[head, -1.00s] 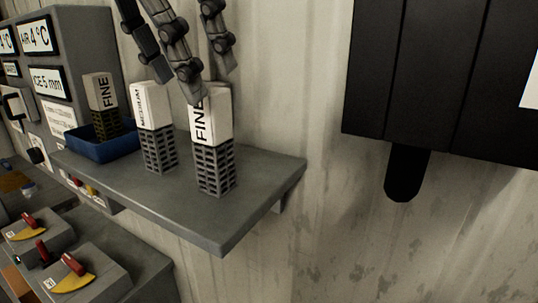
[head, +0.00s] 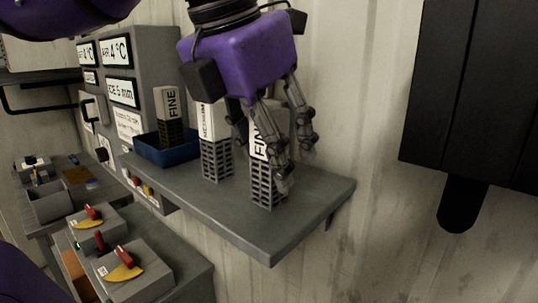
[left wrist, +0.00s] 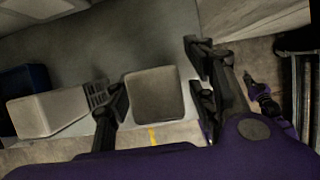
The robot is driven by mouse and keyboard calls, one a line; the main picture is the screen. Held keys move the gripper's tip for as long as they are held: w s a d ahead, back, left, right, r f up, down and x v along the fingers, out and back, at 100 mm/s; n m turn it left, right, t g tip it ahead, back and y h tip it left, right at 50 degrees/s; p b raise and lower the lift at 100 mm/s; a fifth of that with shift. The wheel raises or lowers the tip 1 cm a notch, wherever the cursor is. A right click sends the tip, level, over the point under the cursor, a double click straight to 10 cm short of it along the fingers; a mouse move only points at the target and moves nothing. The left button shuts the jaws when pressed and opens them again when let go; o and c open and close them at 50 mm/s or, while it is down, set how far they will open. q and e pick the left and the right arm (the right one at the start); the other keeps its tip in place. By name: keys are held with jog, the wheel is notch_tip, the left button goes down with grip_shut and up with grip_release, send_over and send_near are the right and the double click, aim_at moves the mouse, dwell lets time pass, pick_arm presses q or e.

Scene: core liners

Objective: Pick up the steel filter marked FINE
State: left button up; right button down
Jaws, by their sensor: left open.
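A filter marked FINE (head: 267,190) stands upright near the right front of the grey shelf, with a white top and grey mesh below. My left gripper (head: 273,150) is open and points down, its fingers spread around this filter. The left wrist view shows the filter's top (left wrist: 155,95) between the fingers, with a gap to the right ones. A filter marked MEDIUM (head: 216,158) stands just left of it; its white block (left wrist: 48,112) also shows in the wrist view. Another filter marked FINE (head: 170,105), with darker brownish mesh, stands in a blue tray (head: 152,152).
The grey shelf (head: 240,232) is bare along its front and right edge. A corrugated wall (head: 360,120) is close behind. A large black panel (head: 465,90) hangs at the right. Below left are boxes with red levers (head: 125,258).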

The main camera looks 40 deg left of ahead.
pick_arm(q)
jog(key=shift+c, duration=0.4)
grip_shut()
jog(key=shift+r, duration=0.15)
